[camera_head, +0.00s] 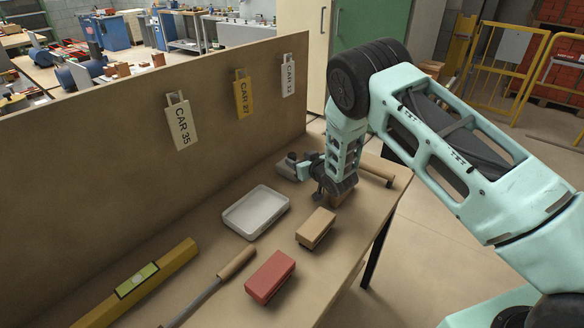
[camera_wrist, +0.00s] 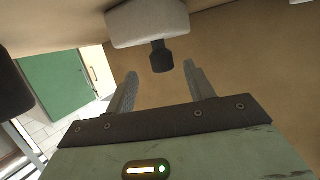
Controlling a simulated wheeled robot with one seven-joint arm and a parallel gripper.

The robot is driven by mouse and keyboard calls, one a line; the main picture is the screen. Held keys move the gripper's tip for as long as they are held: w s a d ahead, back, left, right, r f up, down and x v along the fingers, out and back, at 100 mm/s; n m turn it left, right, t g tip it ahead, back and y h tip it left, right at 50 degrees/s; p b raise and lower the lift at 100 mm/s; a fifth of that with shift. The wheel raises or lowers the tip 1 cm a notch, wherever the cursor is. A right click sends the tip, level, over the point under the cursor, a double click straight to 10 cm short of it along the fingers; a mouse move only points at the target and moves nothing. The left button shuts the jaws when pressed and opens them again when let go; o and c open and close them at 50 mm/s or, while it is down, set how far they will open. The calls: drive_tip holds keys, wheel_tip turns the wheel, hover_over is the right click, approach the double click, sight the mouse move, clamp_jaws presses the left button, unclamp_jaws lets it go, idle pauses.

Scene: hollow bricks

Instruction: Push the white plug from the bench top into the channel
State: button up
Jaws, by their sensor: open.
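My gripper (camera_head: 302,170) is low over the far end of the bench, near the upright board. In the wrist view its two fingers (camera_wrist: 160,76) are apart, with nothing between them. A pale grey block (camera_wrist: 148,22) with a short dark stub lies just beyond the fingertips; I cannot tell whether it is the white plug. A red brick (camera_head: 270,277) and a tan brick (camera_head: 316,229) lie on the bench (camera_head: 222,270). Another tan block (camera_head: 338,200) is partly hidden under my wrist. No channel opening is clearly visible.
A pale shallow tray (camera_head: 256,212) sits mid-bench. A wooden-handled tool (camera_head: 237,264) and a yellow level (camera_head: 137,282) lie nearer. A wooden handle (camera_head: 376,173) lies behind my wrist. The board (camera_head: 135,130) with hanging tags bounds the bench's left side.

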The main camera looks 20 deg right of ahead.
sight(294, 158)
drive_tip(key=shift+p+x, duration=0.75)
drive_tip(key=shift+x, duration=1.7)
drive_tip(key=shift+a, duration=0.2)
drive_tip(key=c, duration=1)
